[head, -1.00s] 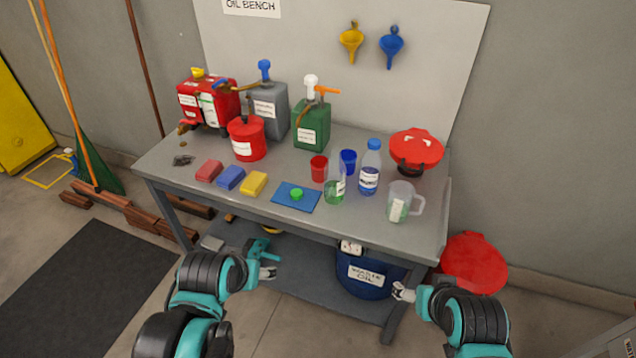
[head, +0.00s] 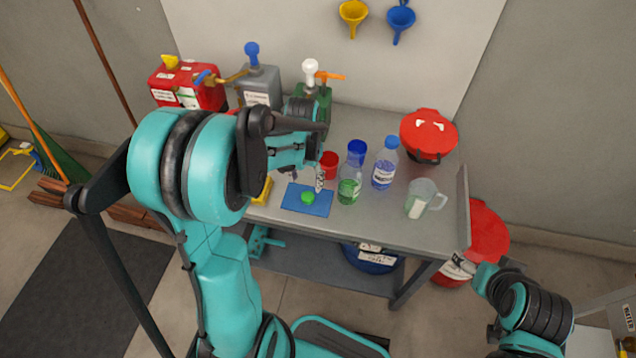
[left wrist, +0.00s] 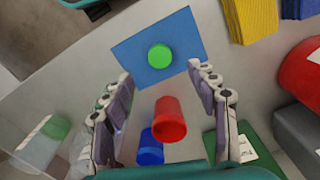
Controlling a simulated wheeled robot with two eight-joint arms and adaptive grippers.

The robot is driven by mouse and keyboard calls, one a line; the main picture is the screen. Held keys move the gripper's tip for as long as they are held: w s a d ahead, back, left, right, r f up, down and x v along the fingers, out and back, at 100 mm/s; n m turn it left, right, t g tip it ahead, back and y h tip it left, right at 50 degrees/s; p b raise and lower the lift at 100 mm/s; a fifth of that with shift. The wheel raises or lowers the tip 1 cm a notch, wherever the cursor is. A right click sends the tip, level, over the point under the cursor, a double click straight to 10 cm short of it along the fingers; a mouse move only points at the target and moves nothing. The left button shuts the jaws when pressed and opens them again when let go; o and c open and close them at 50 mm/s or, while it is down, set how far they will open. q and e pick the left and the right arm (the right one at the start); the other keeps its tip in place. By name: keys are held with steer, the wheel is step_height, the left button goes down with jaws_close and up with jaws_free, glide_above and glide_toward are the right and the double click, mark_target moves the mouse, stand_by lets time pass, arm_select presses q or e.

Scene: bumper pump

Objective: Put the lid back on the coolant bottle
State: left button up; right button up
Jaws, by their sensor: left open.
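The coolant bottle (head: 349,188) is clear, holds green liquid and stands upright and uncapped on the bench. The green lid (head: 307,198) lies on a blue mat (head: 320,208) left of it. My left gripper (head: 319,180) is over the bench above the mat's far edge, partly hidden by its arm. The left wrist view shows its fingers (left wrist: 160,72) apart and empty, with the lid (left wrist: 160,56) beyond the tips. Clear shapes with green show there at left, but I cannot tell which is the bottle. My right gripper (head: 478,272) is low at right, its fingers unclear.
A red cup (head: 329,163) and blue cup (head: 357,148) stand behind the bottle. A blue-capped bottle (head: 384,170) and a clear jug (head: 420,203) stand to its right. A yellow block (left wrist: 248,18) lies near the mat. Containers line the back.

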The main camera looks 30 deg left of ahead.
mark_target(308, 196)
arm_select(q)
steer(key=shift+w+f, duration=0.1)
steer(key=shift+w, duration=0.1)
steer(key=shift+s, duration=0.1)
steer(key=shift+f+b, duration=0.5)
steer(key=shift+f, duration=0.8)
steer(key=shift+f, duration=0.1)
step_height(308, 196, down, 5)
steer(key=shift+b, duration=1.25)
